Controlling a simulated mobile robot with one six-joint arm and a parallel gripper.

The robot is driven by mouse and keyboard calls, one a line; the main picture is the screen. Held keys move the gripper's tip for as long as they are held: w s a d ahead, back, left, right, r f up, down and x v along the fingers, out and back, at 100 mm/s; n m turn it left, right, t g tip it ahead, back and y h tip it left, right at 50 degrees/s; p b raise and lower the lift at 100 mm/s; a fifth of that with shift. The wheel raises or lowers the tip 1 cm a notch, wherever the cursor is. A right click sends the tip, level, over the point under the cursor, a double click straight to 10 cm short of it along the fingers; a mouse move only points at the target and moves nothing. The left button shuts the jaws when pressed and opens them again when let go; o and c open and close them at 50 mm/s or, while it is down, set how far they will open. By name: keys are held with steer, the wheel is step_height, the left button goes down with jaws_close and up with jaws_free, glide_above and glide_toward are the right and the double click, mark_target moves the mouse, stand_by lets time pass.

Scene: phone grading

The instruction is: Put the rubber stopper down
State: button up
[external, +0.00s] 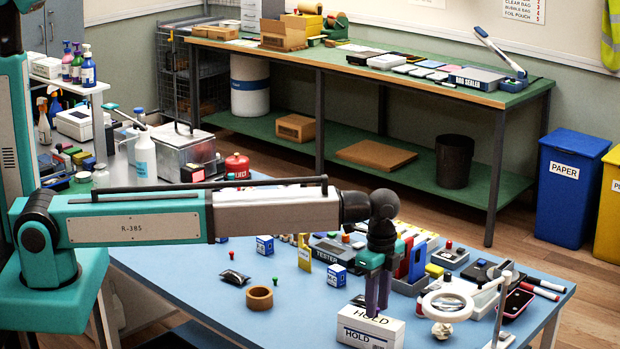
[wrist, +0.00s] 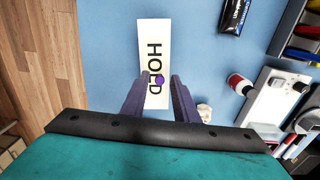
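A small round purple piece (wrist: 158,79), which looks like the rubber stopper, lies on the white top of the box marked HOLD (wrist: 153,40). In the wrist view my gripper (wrist: 159,78) has its two purple fingers apart, one on each side of this piece, with a gap to each. In the external view the HOLD box (external: 352,330) stands at the near edge of the blue table, and my gripper (external: 377,312) points straight down with its fingertips at the box top.
A ring magnifier (external: 447,303) and a crumpled white lump (external: 442,330) stand right of the box. A tape roll (external: 259,298) and a black packet (external: 235,277) lie to the left. Several devices crowd the table behind my gripper.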

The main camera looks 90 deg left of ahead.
step_height(320, 180, up, 12)
steer(key=b, duration=0.4)
steer(key=shift+f, duration=0.15)
stand_by(0.3)
stand_by(0.5)
steer(key=s+d+f+n+g+h, duration=0.1)
steer(key=s+d+f+n, duration=0.3)
steer(key=s+d+f, duration=0.55)
steer(key=s+d+f+n+g+h, duration=0.1)
steer(key=s+d+f+n+g, duration=0.15)
steer(key=s+d+f, duration=0.65)
steer(key=s+a+f+b, duration=0.1)
steer(key=s+a+f, duration=0.3)
steer(key=s+f, duration=0.7)
steer(key=s+a+f+n+g+y+b, duration=0.1)
steer(key=s+a+f, duration=0.3)
steer(key=s+f, duration=0.7)
steer(key=s+a+f+n+g+y+b, duration=0.1)
steer(key=s+a+f, duration=0.3)
steer(key=s+f, duration=0.6)
step_height(320, 180, down, 3)
steer(key=shift+s+f, duration=0.2)
steer(key=shift+s, duration=0.2)
steer(key=shift+n, duration=0.25)
